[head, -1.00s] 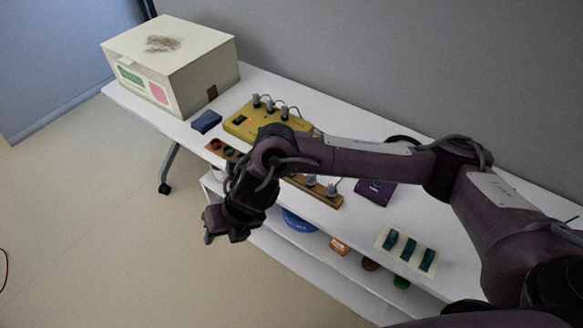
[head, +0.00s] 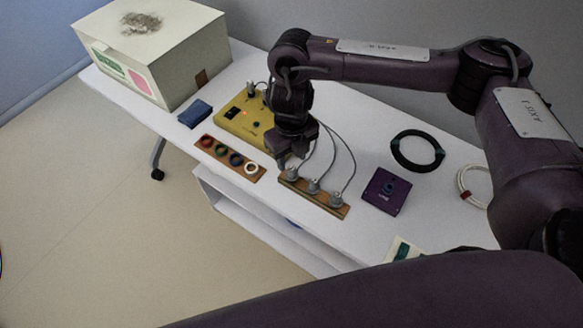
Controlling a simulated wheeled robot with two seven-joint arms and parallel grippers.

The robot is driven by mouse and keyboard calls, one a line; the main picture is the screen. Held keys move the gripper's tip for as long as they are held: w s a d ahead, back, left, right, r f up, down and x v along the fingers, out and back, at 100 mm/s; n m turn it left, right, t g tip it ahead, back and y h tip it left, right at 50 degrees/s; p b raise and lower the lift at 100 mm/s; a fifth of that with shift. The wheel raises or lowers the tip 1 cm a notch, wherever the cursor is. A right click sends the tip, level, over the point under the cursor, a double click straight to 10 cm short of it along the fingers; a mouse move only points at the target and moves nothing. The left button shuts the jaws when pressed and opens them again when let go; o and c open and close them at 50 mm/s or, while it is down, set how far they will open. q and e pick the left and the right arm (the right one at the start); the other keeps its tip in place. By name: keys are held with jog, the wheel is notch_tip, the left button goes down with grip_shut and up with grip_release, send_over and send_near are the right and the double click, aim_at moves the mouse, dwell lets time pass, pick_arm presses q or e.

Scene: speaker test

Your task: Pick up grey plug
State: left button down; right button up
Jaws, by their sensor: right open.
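Three grey plugs stand in a row on a brown wooden strip (head: 325,204): a left one (head: 291,174), a middle one (head: 314,187) and a right one (head: 337,199). Grey cables rise from them towards the yellow box (head: 236,125). My right gripper (head: 289,160) points down, open, just above the left plug. Whether it touches that plug I cannot tell. Another grey connector (head: 251,88) shows on the yellow box, which my gripper and arm partly hide. My left gripper is out of view.
A board with coloured rings (head: 228,160) and a blue block (head: 195,114) lie left of the gripper. A purple box (head: 386,190), a black ring (head: 417,151) and a white cable coil (head: 474,186) lie right. A large cream box (head: 160,55) stands at the far left.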

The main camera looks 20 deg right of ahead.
aim_at(292, 168)
jog(key=shift+s+f, duration=0.2)
jog(key=shift+f, duration=0.3)
jog(key=shift+s+a+f, duration=0.1)
jog(key=shift+s+f, duration=0.05)
jog(key=shift+f, duration=0.5)
jog(key=shift+s+f, duration=0.1)
jog(key=shift+f, duration=0.5)
jog(key=shift+w+f+b, duration=0.1)
jog(key=shift+f+b, duration=0.25)
jog(key=shift+f, duration=0.6)
jog(key=c, duration=0.8)
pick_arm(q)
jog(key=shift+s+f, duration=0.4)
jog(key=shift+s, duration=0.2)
pick_arm(e)
jog(key=shift+r, duration=0.1)
